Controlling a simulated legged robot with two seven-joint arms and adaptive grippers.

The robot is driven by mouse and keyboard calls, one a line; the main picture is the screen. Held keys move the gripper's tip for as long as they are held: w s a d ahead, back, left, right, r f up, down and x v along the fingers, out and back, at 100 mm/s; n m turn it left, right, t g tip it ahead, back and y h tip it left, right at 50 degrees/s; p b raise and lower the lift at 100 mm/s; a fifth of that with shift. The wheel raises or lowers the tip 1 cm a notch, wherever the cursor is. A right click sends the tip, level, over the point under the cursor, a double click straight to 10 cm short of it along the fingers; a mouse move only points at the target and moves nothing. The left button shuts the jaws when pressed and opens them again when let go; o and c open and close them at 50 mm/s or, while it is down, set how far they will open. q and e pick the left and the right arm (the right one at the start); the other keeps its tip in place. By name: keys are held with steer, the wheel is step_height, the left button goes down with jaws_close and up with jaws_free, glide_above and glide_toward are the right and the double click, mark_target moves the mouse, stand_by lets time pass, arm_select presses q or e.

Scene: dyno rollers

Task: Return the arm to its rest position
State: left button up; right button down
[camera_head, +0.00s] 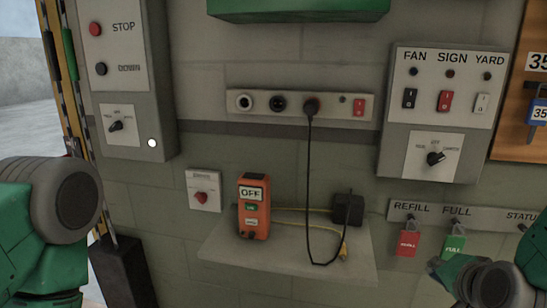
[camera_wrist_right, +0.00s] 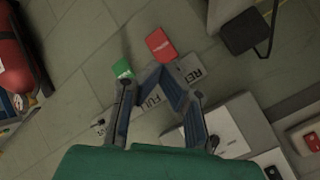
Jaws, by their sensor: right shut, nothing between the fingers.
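My right arm (camera_head: 500,285) comes in at the lower right, green with grey joints. The red REFILL tag (camera_head: 408,242) hangs left of the green one, both apart from the fingers as far as I can tell. My left arm (camera_head: 50,220) shows at the left edge; its gripper is out of view.
A small shelf (camera_head: 290,262) juts from the wall, with an orange OFF box (camera_head: 254,206) and a black plug block (camera_head: 348,209) on cables. A FAN/SIGN/YARD switch panel (camera_head: 443,115) is above the tags. A STOP panel (camera_head: 122,75) is at the left.

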steer(key=s+a+f+n+g+y+b, duration=0.1)
steer(key=s+f+n+g, duration=0.3)
steer(key=f, duration=0.6)
steer(key=s+f+n+g+b, duration=0.1)
steer(key=s+f+n+b, duration=0.1)
steer(key=s+f, duration=0.6)
arm_select(q)
step_height(320, 180, down, 6)
steer(key=shift+d+r+b, duration=0.15)
steer(key=shift+r+b, duration=0.1)
steer(key=shift+b, duration=0.75)
arm_select(e)
steer(key=s+a+f+n+g, duration=0.2)
steer(key=s+f+n+g, duration=0.3)
steer(key=s+f, duration=0.9)
steer(key=shift+s+n, duration=0.7)
steer(key=shift+s, duration=0.3)
arm_select(q)
steer(key=shift+d+r, duration=0.1)
steer(key=shift+d, duration=0.2)
arm_select(e)
steer(key=shift+d+f, duration=0.15)
steer(key=shift+d, duration=0.05)
arm_select(q)
steer(key=shift+a, duration=0.25)
arm_select(e)
steer(key=shift+w+a, duration=0.15)
steer(key=shift+a, duration=0.1)
